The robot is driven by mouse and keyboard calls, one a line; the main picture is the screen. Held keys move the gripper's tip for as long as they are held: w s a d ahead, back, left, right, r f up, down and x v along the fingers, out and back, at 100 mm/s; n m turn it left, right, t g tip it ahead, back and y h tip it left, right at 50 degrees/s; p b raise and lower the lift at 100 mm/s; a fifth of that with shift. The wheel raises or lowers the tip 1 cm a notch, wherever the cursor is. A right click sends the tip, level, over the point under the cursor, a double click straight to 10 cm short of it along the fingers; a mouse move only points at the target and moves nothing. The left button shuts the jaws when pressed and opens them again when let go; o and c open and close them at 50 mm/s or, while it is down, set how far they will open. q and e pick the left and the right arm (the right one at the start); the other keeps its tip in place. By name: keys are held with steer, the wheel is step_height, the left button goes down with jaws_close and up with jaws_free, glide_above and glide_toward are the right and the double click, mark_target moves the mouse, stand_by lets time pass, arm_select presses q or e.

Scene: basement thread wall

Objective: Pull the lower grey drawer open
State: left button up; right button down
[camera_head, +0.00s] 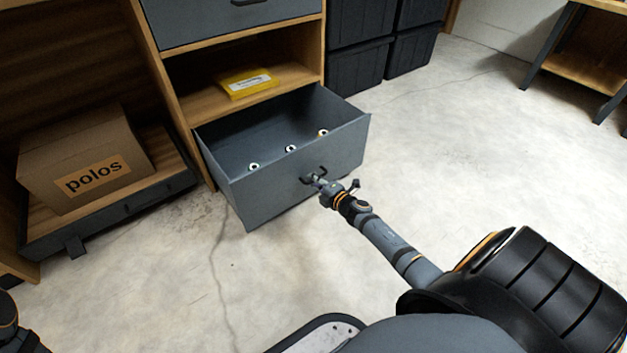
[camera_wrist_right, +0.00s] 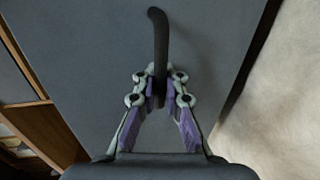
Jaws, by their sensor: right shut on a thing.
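The lower grey drawer (camera_head: 300,172) stands well out of the wooden cabinet, with its inside showing. Its front panel also fills much of the right wrist view (camera_wrist_right: 90,60). A dark bar handle (camera_head: 323,171) sits on its front. My right gripper (camera_head: 316,180) is at the handle. In the right wrist view, the fingers of my right gripper (camera_wrist_right: 159,90) are shut around the dark handle (camera_wrist_right: 158,40), one on each side. A dark part of my left arm shows at the bottom left corner of the head view; its gripper is not visible.
Several small white rolls (camera_head: 291,149) lie in the drawer. A yellow packet (camera_head: 246,82) lies on the shelf above, under an upper grey drawer (camera_head: 225,18). A cardboard "polos" box (camera_head: 85,160) sits at left. Black bins (camera_head: 358,72) stand behind. Concrete floor (camera_head: 470,150) at right is clear.

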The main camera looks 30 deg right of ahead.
steer(key=c, duration=1.7)
jaws_free()
steer(key=shift+v, duration=3.75)
steer(key=shift+d, duration=0.1)
steer(key=shift+r, duration=0.1)
